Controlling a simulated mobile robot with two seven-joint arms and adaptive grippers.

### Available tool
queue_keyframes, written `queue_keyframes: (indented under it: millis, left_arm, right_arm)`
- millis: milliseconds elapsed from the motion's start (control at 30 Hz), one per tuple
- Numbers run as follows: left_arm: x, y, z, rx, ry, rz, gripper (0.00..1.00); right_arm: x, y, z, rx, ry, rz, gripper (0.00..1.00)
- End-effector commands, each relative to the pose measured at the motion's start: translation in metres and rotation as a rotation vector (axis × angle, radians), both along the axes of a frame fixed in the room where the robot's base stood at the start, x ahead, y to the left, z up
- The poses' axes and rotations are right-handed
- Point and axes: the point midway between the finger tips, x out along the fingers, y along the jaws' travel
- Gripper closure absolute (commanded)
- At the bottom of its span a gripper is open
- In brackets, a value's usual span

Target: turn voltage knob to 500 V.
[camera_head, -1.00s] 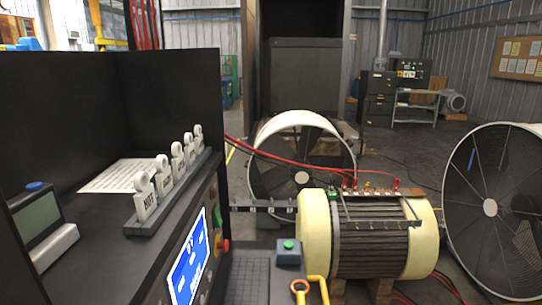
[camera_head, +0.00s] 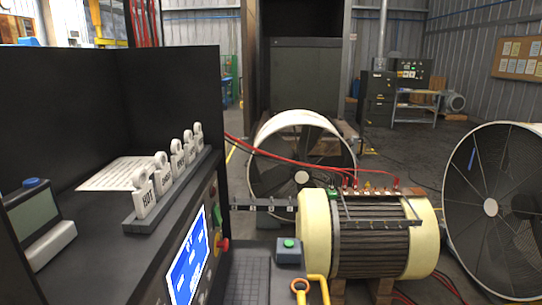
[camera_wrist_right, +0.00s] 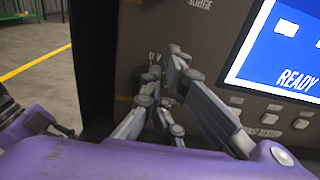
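My right gripper (camera_wrist_right: 163,68), with grey fingers on a purple body, is up against the dark control panel in the right wrist view. Its fingertips are close together just below a small "V" marking, left of the blue screen. The voltage knob is not clearly visible; a dark shape between the fingertips may be part of it. I cannot tell whether the fingers grip it. The screen (camera_wrist_right: 285,45) reads "READY". In the head view the blue screen (camera_head: 187,265) shows on the console's slanted face. Neither gripper shows in the head view.
The console (camera_head: 110,245) carries a rack of white tags (camera_head: 145,200) and a small display box (camera_head: 40,225). A green-topped button box (camera_head: 289,253), a cream-ended motor (camera_head: 370,235) and large round fans (camera_head: 490,210) stand to the right.

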Motion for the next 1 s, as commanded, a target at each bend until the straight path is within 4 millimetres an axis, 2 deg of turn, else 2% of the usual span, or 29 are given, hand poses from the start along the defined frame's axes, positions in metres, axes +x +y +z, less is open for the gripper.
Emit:
queue_keyframes:
  millis: [267, 700, 1000]
  left_arm:
    - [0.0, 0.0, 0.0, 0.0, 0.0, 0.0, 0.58]
    - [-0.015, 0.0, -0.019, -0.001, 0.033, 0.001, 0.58]
    - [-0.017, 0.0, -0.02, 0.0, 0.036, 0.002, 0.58]
  right_arm:
    - [0.003, -0.005, 0.004, -0.002, 0.001, -0.001, 1.0]
    - [0.0, -0.055, 0.003, -0.002, 0.002, 0.0, 1.0]
    - [0.0, -0.06, 0.006, 0.001, 0.0, 0.0, 1.0]
